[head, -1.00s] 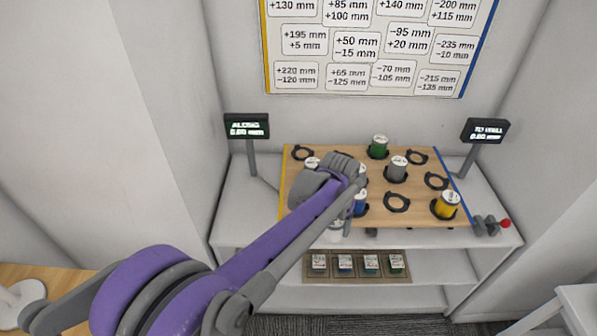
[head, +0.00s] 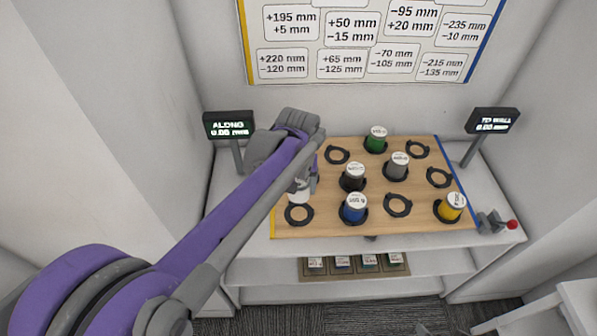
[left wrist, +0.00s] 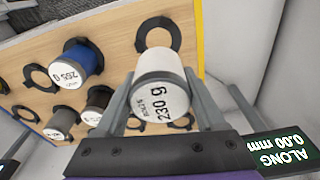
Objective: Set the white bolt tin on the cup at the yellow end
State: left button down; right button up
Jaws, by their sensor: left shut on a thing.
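My left gripper (head: 303,184) is shut on the white bolt tin (head: 298,193), near the yellow-edged left end of the wooden board (head: 330,222). In the left wrist view the tin (left wrist: 160,78) sits between the fingers, its label reading 230 g. An empty black ring cup (head: 299,214) lies near the yellow edge, just below the tin in the head view. The ring (left wrist: 158,36) shows beyond the tin in the left wrist view. The tin looks above the board; its exact height is unclear. My arm hides the board's back left corner. My right gripper is out of view.
Blue (head: 354,208), black (head: 353,177), grey (head: 396,166), green (head: 376,139) and yellow (head: 450,207) tins stand in cups. Other cups, such as the front middle one (head: 398,205), are empty. Display posts (head: 229,125) (head: 491,121) flank the board. A tray (head: 355,265) is on the lower shelf.

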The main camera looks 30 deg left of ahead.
pick_arm(q)
jog(key=shift+s+d+r, duration=0.1)
jog(key=shift+s, duration=0.15)
jog(key=b, duration=0.5)
send_over(299, 212)
jog(key=shift+s+f, duration=0.1)
jog(key=shift+f, duration=3.6)
jog(key=shift+f, duration=0.5)
jog(key=shift+s+d+f+b, duration=0.1)
jog(key=shift+s+f+b, duration=0.05)
jog(key=shift+f+b, duration=0.15)
